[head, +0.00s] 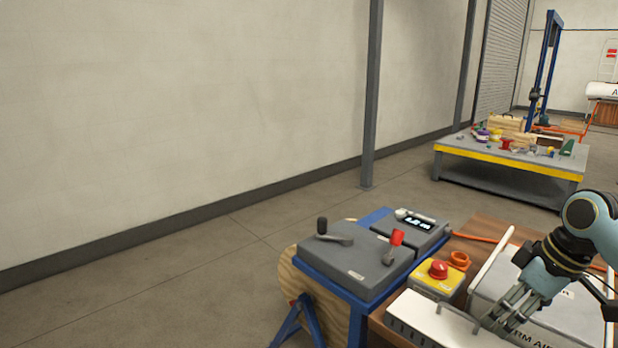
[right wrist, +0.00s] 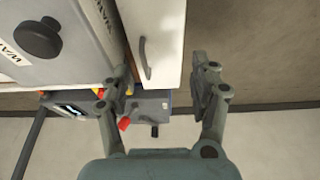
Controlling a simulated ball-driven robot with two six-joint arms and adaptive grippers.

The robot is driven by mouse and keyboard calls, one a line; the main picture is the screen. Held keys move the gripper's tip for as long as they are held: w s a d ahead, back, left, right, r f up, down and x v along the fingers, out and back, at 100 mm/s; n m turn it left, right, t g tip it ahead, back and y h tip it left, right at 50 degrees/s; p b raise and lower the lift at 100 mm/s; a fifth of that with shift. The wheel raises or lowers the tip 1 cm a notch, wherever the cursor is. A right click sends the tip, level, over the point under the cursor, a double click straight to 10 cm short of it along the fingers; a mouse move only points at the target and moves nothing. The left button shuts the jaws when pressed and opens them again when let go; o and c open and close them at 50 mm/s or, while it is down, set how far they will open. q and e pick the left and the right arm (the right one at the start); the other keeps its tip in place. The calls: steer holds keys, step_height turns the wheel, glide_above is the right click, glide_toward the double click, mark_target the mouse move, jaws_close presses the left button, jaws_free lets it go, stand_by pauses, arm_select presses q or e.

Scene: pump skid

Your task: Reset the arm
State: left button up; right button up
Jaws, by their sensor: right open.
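My right gripper (head: 500,318) is at the lower right of the head view, over a white box with a grey handle. In the right wrist view my right gripper (right wrist: 163,82) has its two fingers wide apart with nothing between them. The white box (right wrist: 155,20) and its curved handle (right wrist: 146,58) lie beyond the fingers. I cannot tell whether a finger touches the box. My left gripper is not in view.
A grey control box (head: 365,262) with a black-knobbed lever (head: 322,226) and a red-knobbed lever (head: 396,238) stands left of the gripper. A yellow box with a red button (head: 438,269) is between. A grey workbench (head: 510,162) stands far back. The floor at left is clear.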

steer(key=s+a+f+m+h, duration=0.1)
steer(key=s+a+f, duration=0.15)
steer(key=s, duration=0.35)
steer(key=s+a+f+m, duration=0.1)
steer(key=s+a, duration=0.3)
steer(key=s, duration=0.3)
steer(key=s+a+r+m+h, duration=0.1)
steer(key=s+r+m, duration=0.2)
steer(key=s, duration=0.4)
steer(key=s+a+r+m+h, duration=0.1)
steer(key=s+r+m, duration=0.1)
steer(key=s, duration=0.5)
step_height(320, 180, down, 33)
steer(key=s+d+b, duration=0.2)
steer(key=s+b, duration=0.1)
steer(key=b, duration=0.4)
arm_select(q)
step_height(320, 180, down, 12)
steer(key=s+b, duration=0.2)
steer(key=b, duration=0.2)
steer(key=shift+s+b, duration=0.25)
steer(key=shift+b, duration=0.15)
arm_select(e)
steer(key=s+d+f+g, duration=0.1)
steer(key=s+f+g, duration=0.1)
steer(key=s+f, duration=1.5)
step_height(320, 180, down, 3)
steer(key=shift+s+d+f, duration=0.15)
steer(key=shift+s+f, duration=0.05)
steer(key=shift+s, duration=0.15)
